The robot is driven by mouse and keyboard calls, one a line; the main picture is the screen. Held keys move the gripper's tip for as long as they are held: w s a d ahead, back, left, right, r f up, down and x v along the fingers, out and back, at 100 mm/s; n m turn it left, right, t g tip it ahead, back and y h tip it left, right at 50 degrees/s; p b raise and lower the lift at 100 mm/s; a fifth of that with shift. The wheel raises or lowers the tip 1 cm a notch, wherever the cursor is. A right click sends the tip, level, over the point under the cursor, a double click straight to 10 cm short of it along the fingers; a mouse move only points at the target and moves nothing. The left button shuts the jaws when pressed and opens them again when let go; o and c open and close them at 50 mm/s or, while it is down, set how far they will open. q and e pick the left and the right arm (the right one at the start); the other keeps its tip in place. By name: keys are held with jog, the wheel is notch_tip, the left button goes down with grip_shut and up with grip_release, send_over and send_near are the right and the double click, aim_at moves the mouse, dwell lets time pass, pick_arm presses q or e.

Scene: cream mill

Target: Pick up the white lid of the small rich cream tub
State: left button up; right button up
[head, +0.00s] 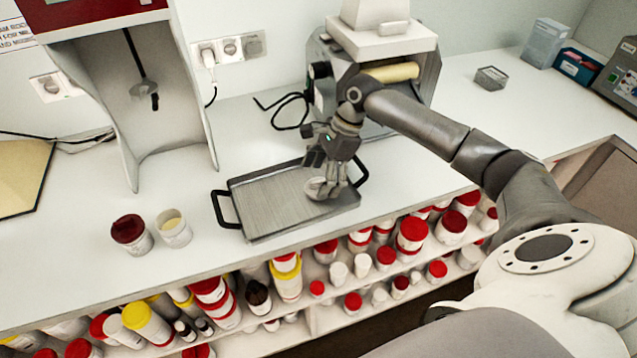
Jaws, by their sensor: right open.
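My right gripper (328,182) reaches down over the metal tray (262,205), with its fingers open and low over the tray's right half. A small whitish round thing (316,188), which looks like the white lid, lies on the tray right at the fingertips and is partly hidden by them. I cannot tell whether the fingers touch it. A small white tub (174,230) with cream-coloured content stands uncovered on the counter left of the tray. My left gripper is not in view.
A tub with dark red content (130,234) stands beside the white tub. The tray has black handles at both ends. A machine (385,75) stands behind the tray, and a red and white machine (110,70) stands at left. Shelves of jars (290,280) lie below the counter edge.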

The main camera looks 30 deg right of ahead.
jog(key=shift+a+f, duration=0.2)
jog(key=shift+f, duration=0.35)
jog(key=shift+w+a+f, duration=0.1)
jog(key=shift+f, duration=0.25)
jog(key=shift+c, duration=0.3)
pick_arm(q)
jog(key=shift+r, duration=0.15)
pick_arm(e)
jog(key=c, duration=0.7)
jog(key=shift+r, duration=0.1)
